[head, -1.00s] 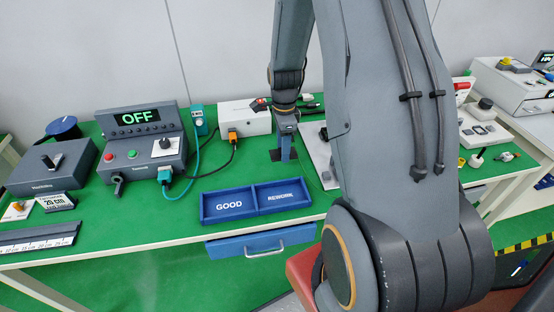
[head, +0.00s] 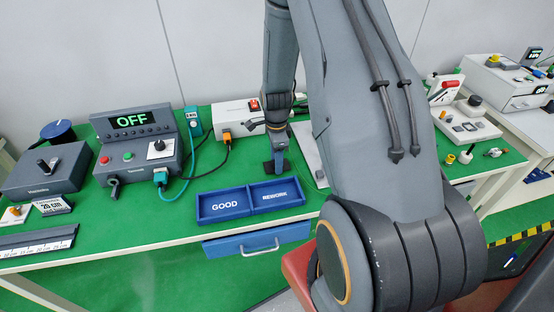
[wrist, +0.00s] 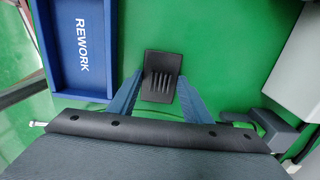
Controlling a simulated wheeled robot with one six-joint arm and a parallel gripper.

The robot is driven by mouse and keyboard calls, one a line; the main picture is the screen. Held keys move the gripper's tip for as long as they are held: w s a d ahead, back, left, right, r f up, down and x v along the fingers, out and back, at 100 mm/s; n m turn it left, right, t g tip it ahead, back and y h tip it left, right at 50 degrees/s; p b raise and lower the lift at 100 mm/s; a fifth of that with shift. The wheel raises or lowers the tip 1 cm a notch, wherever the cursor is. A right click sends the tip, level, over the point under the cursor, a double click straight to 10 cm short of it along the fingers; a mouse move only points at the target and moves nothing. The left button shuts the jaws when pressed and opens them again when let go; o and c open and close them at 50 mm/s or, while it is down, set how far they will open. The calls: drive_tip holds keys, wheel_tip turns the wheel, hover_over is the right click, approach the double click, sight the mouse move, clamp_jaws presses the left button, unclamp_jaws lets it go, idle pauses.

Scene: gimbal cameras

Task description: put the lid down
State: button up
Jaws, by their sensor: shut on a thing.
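The lid is a small black rectangular plate with several raised ribs (wrist: 162,64). It also shows in the head view (head: 268,168), just behind the REWORK side of the blue tray. My gripper (wrist: 158,92) is shut on the lid, with one blue finger at each side of it. In the head view my gripper (head: 278,158) points down at the green table top. The lid is at or very near the table surface; I cannot tell whether it touches.
A blue tray marked GOOD and REWORK (head: 250,213) lies in front of the lid. A white box with a red switch (head: 233,117) stands behind, with cables nearby. A grey control box reading OFF (head: 135,160) stands left. Green table is clear around the lid.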

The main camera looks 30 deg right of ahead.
drive_tip(key=o, duration=1)
drive_tip(key=shift+o, duration=0.2)
wheel_tip(320, 180, up, 12)
drive_tip(key=b, duration=0.4)
drive_tip(key=s+a+r+n, duration=0.3)
drive_tip(key=s+a+n, duration=0.4)
drive_tip(key=n, duration=0.3)
drive_tip(key=s+a+r+n+t, duration=0.1)
drive_tip(key=s+a+r+n, duration=0.3)
drive_tip(key=s+a+n, duration=0.3)
drive_tip(key=n, duration=0.4)
drive_tip(key=shift+s+a+t, duration=0.15)
drive_tip(key=shift+a+t, duration=0.15)
drive_tip(key=shift+f+b, duration=0.45)
drive_tip(key=shift+f, duration=0.25)
